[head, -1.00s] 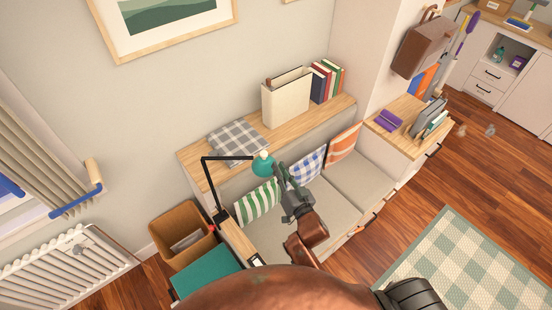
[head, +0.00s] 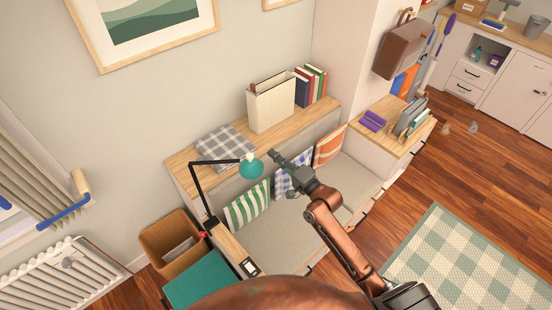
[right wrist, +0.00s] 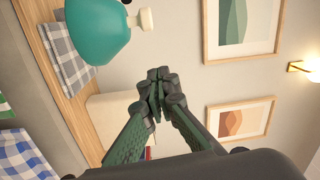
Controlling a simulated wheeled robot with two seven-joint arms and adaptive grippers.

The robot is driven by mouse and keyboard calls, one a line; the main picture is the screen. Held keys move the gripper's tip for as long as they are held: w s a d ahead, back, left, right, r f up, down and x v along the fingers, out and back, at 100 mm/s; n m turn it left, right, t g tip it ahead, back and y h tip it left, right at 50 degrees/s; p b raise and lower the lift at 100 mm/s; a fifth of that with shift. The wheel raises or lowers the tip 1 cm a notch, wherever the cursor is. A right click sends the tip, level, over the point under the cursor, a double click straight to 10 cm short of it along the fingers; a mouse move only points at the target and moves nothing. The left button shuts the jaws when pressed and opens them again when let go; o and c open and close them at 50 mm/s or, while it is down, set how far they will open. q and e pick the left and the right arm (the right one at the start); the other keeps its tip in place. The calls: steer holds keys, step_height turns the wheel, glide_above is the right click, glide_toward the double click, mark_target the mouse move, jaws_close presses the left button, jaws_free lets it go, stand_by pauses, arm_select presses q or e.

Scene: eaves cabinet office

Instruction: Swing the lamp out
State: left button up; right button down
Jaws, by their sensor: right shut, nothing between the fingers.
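The desk lamp has a thin black jointed arm (head: 192,180) and a teal shade (head: 250,168) with a pale knob. Its base stands on the narrow wooden top at the left end of the bench, and its upper arm reaches right across the bench. My right gripper (head: 276,157) is shut and empty, just right of the shade. In the right wrist view the shade (right wrist: 92,32) shows large at upper left, apart from the shut fingertips (right wrist: 160,84) in the picture. Contact cannot be told from the head view. My left gripper is out of view.
A wooden ledge (head: 232,153) behind the lamp carries a folded checked cloth (head: 225,146), a cream file box (head: 271,103) and several books. Cushions, including a green striped one (head: 247,205), line the bench. A brown bin (head: 172,243) stands left of it.

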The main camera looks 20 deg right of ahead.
mark_target(259, 162)
steer(key=w+a+p, duration=0.1)
steer(key=w+a, duration=0.1)
steer(key=w+a+p, duration=0.1)
steer(key=a, duration=0.1)
steer(key=shift+w+a+p, duration=0.3)
steer(key=shift+w, duration=0.05)
steer(key=shift+s+a, duration=0.25)
steer(key=shift+s, duration=0.05)
steer(key=shift+a+f, duration=0.1)
steer(key=shift+f, duration=0.15)
steer(key=shift+s, duration=0.15)
